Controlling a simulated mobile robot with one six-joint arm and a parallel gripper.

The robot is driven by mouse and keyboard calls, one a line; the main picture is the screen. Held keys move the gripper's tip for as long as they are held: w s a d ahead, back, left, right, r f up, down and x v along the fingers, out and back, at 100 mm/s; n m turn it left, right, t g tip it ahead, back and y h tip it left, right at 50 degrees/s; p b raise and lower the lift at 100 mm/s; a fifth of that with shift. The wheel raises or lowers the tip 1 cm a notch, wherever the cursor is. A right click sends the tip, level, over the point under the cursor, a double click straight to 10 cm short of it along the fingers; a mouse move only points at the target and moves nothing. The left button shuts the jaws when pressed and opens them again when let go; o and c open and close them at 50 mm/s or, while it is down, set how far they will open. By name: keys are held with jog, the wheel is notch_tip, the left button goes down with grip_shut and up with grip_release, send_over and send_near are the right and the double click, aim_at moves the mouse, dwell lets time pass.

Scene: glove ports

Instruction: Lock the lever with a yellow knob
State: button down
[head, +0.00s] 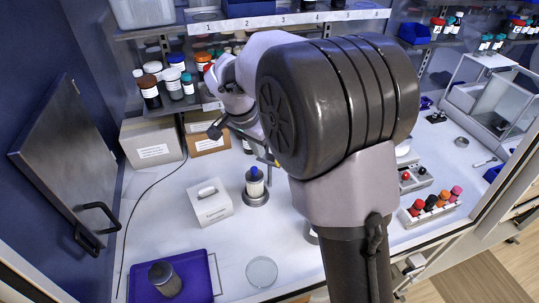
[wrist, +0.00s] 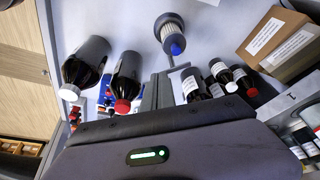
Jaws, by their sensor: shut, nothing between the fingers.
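I cannot make out a lever with a yellow knob in either view; my arm covers much of the middle of the head view. My gripper (head: 216,131) is at the end of the arm, above the back of the bench near the cardboard boxes. In the wrist view my gripper (wrist: 158,88) shows two dark fingers close together, with nothing between them.
A white box (head: 210,203), a purple tray (head: 196,268) and a glass dish (head: 262,271) are on the bench. Shelved bottles (head: 150,91) stand close to the arm. Dark bottles (wrist: 127,77) flank the fingers in the wrist view.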

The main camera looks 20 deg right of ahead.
jog(key=w+d+f, duration=0.2)
jog(key=f, duration=0.3)
jog(key=w+d+f+b, duration=0.1)
jog(key=w+d+f, duration=0.1)
jog(key=f, duration=0.3)
jog(key=shift+d, duration=0.75)
